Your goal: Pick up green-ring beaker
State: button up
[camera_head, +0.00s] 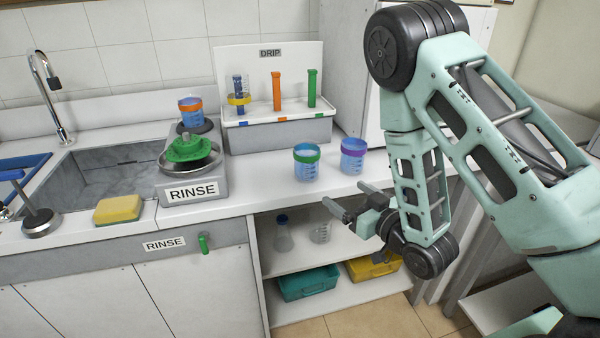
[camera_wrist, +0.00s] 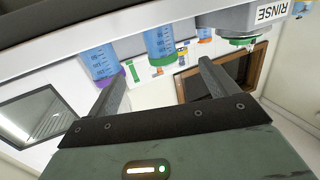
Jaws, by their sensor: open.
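The green-ring beaker (camera_head: 307,163) stands upright on the white counter, with blue markings and a green band near its rim. It also shows in the upside-down wrist view (camera_wrist: 160,44), above the gap between my fingers. A purple-ring beaker (camera_head: 353,156) stands just to its right in the head view; it shows left of it in the wrist view (camera_wrist: 103,64). My gripper (camera_head: 343,196) is open and empty. It is in front of the counter's edge, apart from both beakers, its fingers pointing toward the counter.
The rinse station (camera_head: 196,188) stands left of the beakers, with an orange-ring beaker (camera_head: 191,112) behind its green piece. The drip rack (camera_head: 278,133) holds upright tubes behind. A shelf below holds a teal bin (camera_head: 307,282) and glassware. The sink (camera_head: 110,178) is far left.

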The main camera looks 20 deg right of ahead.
jog(key=b, duration=0.9)
send_near(314, 167)
jog(key=shift+f+t+y, duration=0.3)
jog(key=shift+f, duration=0.45)
jog(key=b, duration=0.2)
jog(key=shift+w+b, duration=0.2)
jog(key=shift+b, duration=0.2)
jog(key=x, duration=0.2)
jog(key=p+x, duration=0.1)
jog(key=x, duration=0.3)
jog(key=shift+w+r+p, duration=0.2)
jog(key=shift+r+p, duration=0.15)
jog(key=shift+p, duration=0.05)
jog(key=shift+p+x, duration=0.55)
jog(key=shift+x, duration=2.55)
jog(key=shift+d, duration=0.1)
jog(key=c, duration=1.1)
